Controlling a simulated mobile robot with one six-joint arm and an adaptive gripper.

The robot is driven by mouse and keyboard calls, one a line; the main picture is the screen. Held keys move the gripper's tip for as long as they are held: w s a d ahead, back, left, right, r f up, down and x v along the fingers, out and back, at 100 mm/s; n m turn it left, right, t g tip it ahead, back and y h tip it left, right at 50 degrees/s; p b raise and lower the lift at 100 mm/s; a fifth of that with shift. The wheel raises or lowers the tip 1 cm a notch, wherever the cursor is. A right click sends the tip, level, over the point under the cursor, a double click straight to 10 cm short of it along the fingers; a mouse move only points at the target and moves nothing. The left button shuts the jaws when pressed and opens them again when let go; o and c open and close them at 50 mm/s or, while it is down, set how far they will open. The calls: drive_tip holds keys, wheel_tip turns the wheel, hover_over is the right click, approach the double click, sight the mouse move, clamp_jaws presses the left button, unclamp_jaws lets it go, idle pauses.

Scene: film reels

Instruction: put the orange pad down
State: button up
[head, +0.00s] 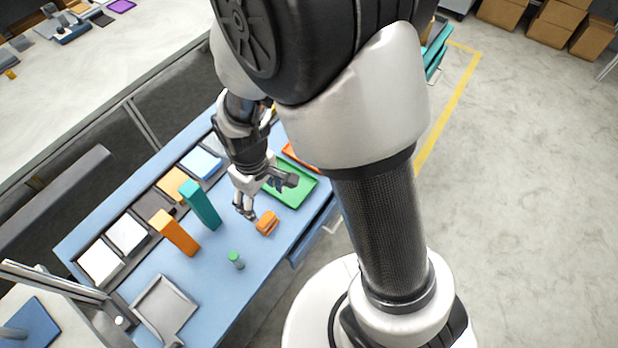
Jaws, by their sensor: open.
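A small orange pad (267,223), seemingly in layers, is on the blue table (222,268) near its right edge, just in front of the green tray. My gripper (266,197) is open above and a little behind the pad, with one finger to its left and the other toward the green tray. The fingers look apart from the pad, and nothing shows between them. The exact height of the gripper over the table is hard to tell.
A green tray (298,192) lies behind the pad, with an orange tray (289,150) beyond, partly hidden by my arm. An orange block (176,233) and a teal block (202,206) stand to the left. A green-topped peg (236,260) and a grey tray (165,304) are nearer.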

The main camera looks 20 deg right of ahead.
drive_tip(key=s+d+r+m+t, duration=0.2)
drive_tip(key=s+d+r, duration=0.3)
drive_tip(key=r, duration=0.6)
drive_tip(key=s+d+r+m+t, duration=0.2)
drive_tip(key=s+d+r+m, duration=0.2)
drive_tip(key=s+r, duration=0.4)
wheel_tip(320, 180, up, 4)
drive_tip(key=shift+s+d+m, duration=0.2)
drive_tip(key=shift+d+m, duration=0.1)
drive_tip(key=shift+d, duration=0.45)
